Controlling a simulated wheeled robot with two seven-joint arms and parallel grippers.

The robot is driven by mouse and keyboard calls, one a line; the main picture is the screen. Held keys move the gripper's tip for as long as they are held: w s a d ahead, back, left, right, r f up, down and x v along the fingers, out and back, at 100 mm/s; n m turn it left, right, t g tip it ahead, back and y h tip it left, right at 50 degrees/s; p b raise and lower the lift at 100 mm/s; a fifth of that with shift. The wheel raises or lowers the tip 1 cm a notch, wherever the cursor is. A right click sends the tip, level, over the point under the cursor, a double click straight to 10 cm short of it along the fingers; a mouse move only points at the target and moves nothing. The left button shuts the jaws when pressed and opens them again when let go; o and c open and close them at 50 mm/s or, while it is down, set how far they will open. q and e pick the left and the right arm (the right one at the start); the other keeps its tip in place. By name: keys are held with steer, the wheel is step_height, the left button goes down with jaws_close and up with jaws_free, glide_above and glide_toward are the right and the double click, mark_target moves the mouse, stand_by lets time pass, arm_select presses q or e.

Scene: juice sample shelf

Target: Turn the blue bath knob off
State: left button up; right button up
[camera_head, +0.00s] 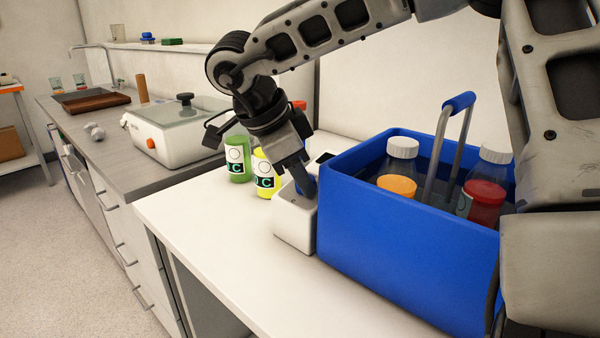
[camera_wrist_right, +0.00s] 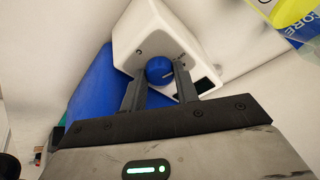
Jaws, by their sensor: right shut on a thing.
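The blue bath (camera_head: 400,262) is a blue tub with a grey-and-blue handle, holding bottles with white, orange and red tops. A white control box (camera_head: 295,222) adjoins its left side and also shows in the wrist view (camera_wrist_right: 150,28). The round blue knob (camera_wrist_right: 159,70) is on the box's face, with a light pointer line and small dark markings around it. My right gripper (camera_wrist_right: 160,84) is shut on the knob, one finger on each side. In the head view my right gripper (camera_head: 304,178) reaches down to the box and mostly hides the knob. My left gripper is not in view.
A green bottle (camera_head: 237,160) and a yellow bottle (camera_head: 265,174) stand just left of the box. A white appliance with an orange knob (camera_head: 165,143) is farther left. The white counter's front (camera_head: 215,238) is clear.

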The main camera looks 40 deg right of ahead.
steer(key=shift+r, duration=0.1)
steer(key=o, duration=1)
steer(key=shift+c, duration=0.2)
arm_select(q)
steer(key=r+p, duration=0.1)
steer(key=p, duration=0.2)
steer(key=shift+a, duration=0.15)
arm_select(e)
steer(key=v, duration=1.6)
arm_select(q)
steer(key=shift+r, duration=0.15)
